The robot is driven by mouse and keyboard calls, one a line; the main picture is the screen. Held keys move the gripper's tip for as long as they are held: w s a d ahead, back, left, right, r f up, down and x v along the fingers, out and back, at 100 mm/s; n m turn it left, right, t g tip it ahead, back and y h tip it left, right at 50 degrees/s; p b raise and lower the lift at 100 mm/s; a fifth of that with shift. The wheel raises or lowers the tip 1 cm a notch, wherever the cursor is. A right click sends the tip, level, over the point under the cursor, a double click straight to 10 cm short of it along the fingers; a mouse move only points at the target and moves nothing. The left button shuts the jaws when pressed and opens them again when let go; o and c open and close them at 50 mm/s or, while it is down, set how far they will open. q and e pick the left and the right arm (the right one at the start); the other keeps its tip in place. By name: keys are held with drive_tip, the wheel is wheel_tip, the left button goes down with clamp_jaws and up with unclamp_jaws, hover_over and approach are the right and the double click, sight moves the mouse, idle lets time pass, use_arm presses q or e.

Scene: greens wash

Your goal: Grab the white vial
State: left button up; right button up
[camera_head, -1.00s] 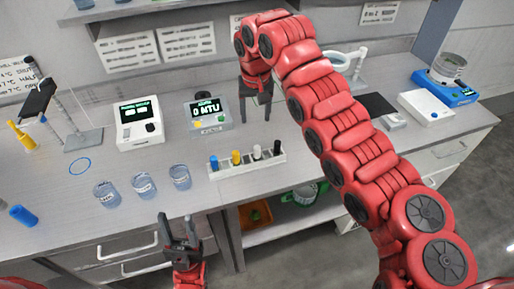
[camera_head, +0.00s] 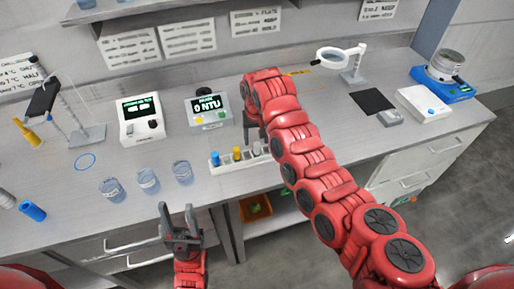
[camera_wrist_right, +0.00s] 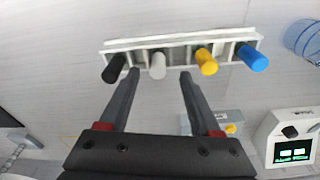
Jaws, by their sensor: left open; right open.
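The white vial (camera_wrist_right: 158,65) stands in a white rack (camera_wrist_right: 180,39) between the black vial (camera_wrist_right: 114,68) and the yellow vial (camera_wrist_right: 206,61). In the head view the white vial (camera_head: 257,149) is just beside my right gripper. In the right wrist view my right gripper (camera_wrist_right: 159,82) is open, its fingertips toward the rack on either side of the white vial's line. Nothing is between the fingers; I cannot tell how far the tips are from the vial. My left gripper (camera_head: 177,210) is open and empty in front of the bench edge.
A blue vial (camera_wrist_right: 252,57) stands at one end of the rack. Several beakers (camera_head: 148,181) stand left of it. Two meters (camera_head: 207,112) stand behind, and a magnifier (camera_head: 334,58) at the back. My right arm covers the black vial in the head view.

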sight(257, 144)
drive_tip(key=shift+w+d+f+p, duration=0.15)
drive_tip(key=shift+f+p, duration=0.1)
drive_tip(key=shift+f, duration=0.3)
drive_tip(key=shift+w+a+f+p, duration=0.1)
drive_tip(key=shift+f+p, duration=0.1)
drive_tip(key=shift+f, duration=0.4)
drive_tip(key=shift+w+d+f+p, duration=0.15)
drive_tip(key=shift+f+p, duration=0.1)
drive_tip(key=shift+f, duration=0.3)
drive_tip(key=shift+a, duration=0.1)
clamp_jaws()
